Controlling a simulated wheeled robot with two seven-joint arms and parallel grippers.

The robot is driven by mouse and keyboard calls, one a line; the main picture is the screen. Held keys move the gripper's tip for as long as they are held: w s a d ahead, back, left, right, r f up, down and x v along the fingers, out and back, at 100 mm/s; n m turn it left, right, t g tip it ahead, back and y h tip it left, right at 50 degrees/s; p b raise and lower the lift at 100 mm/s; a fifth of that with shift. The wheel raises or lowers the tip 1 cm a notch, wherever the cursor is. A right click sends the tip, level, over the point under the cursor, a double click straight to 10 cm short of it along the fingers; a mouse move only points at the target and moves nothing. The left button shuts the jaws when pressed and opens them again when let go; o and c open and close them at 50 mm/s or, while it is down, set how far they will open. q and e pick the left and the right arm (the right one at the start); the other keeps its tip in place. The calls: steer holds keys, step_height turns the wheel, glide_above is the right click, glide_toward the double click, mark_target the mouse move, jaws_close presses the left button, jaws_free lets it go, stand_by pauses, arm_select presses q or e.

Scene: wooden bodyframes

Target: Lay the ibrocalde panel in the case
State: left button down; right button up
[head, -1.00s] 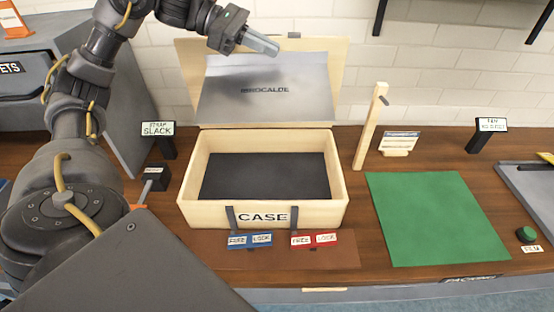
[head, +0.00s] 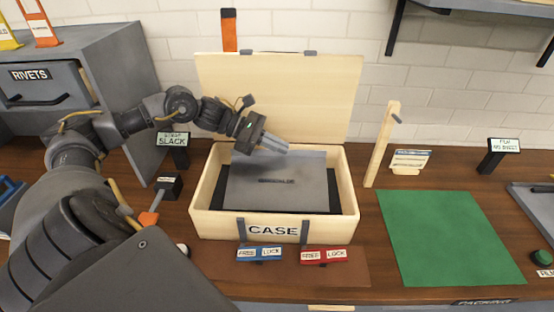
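The grey metal ibrocalde panel (head: 276,195), with dark lettering on its face, is inside the open wooden case (head: 218,224), over the dark lining. Lining shows to its left, right and front; I cannot tell whether the panel lies fully flat. My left gripper (head: 287,148) is at the panel's far edge, its fingers close together and seemingly shut on that edge. The case lid (head: 290,85) stands open at the back. My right gripper is not in view.
A blue latch plate (head: 259,254) and a red one (head: 323,256) lie before the case. A wooden post (head: 381,145) and green mat (head: 447,238) are at the right. A SLACK sign (head: 172,140) and orange-tipped lever (head: 150,217) are at the left.

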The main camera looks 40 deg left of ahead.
mark_target(253, 153)
arm_select(q)
steer(key=shift+f, duration=0.8)
step_height(253, 153, down, 4)
steer(key=shift+r+p, duration=0.25)
steer(key=shift+p, duration=0.3)
steer(key=shift+f, duration=0.4)
steer(key=c, duration=1.6)
jaws_free()
steer(key=shift+s, duration=0.1)
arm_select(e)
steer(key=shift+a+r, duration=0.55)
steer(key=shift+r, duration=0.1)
arm_select(q)
steer(key=v, duration=0.2)
steer(key=b+v, duration=0.1)
steer(key=v, duration=0.1)
steer(key=b+v, duration=0.1)
steer(key=v, duration=0.1)
steer(key=shift+s+a+f, duration=0.15)
steer(key=shift+a+f, duration=0.05)
steer(key=shift+f, duration=0.05)
steer(key=v, duration=0.2)
steer(key=p+v, duration=0.1)
steer(key=v, duration=0.1)
steer(key=shift+r, duration=0.4)
steer(key=shift+s+a+r+p, duration=0.2)
steer(key=shift+s+a+p, duration=0.15)
steer(key=shift+a, duration=0.3)
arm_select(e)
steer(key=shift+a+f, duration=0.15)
